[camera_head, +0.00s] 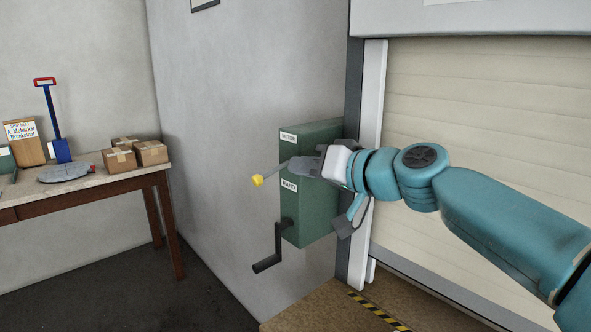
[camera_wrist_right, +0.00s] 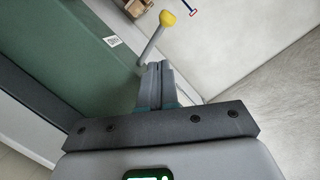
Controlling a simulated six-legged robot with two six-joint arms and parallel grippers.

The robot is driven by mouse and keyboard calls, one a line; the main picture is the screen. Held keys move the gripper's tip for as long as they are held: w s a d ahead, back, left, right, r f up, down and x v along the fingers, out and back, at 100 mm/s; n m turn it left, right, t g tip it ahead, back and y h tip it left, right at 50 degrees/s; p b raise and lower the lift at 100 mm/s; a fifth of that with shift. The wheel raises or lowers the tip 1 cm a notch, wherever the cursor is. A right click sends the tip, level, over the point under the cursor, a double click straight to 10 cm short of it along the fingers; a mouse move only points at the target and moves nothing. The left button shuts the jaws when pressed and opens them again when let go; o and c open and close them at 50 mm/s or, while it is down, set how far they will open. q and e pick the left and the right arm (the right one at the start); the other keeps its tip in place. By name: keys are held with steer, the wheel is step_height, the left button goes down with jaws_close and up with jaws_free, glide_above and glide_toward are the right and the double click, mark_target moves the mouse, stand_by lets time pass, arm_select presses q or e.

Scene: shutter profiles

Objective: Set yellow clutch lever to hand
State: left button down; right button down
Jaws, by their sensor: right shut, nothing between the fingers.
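The clutch lever, a grey rod with a yellow knob (camera_head: 257,180), sticks out from the green box (camera_head: 312,215) on the wall. The box has a MOTOR label (camera_head: 288,137) above and a HAND label (camera_head: 289,185) below. In the head view the rod slopes down to the left, its knob about level with the HAND label. My right gripper (camera_head: 303,166) is shut and empty beside the rod, hiding its base. In the right wrist view the knob (camera_wrist_right: 168,18) lies beyond my fingertips (camera_wrist_right: 159,66); whether they touch the rod I cannot tell. My left gripper is not in view.
A black hand crank (camera_head: 277,250) hangs below on the box. A roller shutter (camera_head: 480,110) with a white guide rail stands to the right. A table (camera_head: 100,184) with cartons (camera_head: 151,153) and a blue spade (camera_head: 61,150) stands at left. Floor between is clear.

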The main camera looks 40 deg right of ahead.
steer(key=b+v, duration=0.1)
steer(key=v, duration=0.6)
steer(key=shift+s+b, duration=0.35)
steer(key=shift+s, duration=0.1)
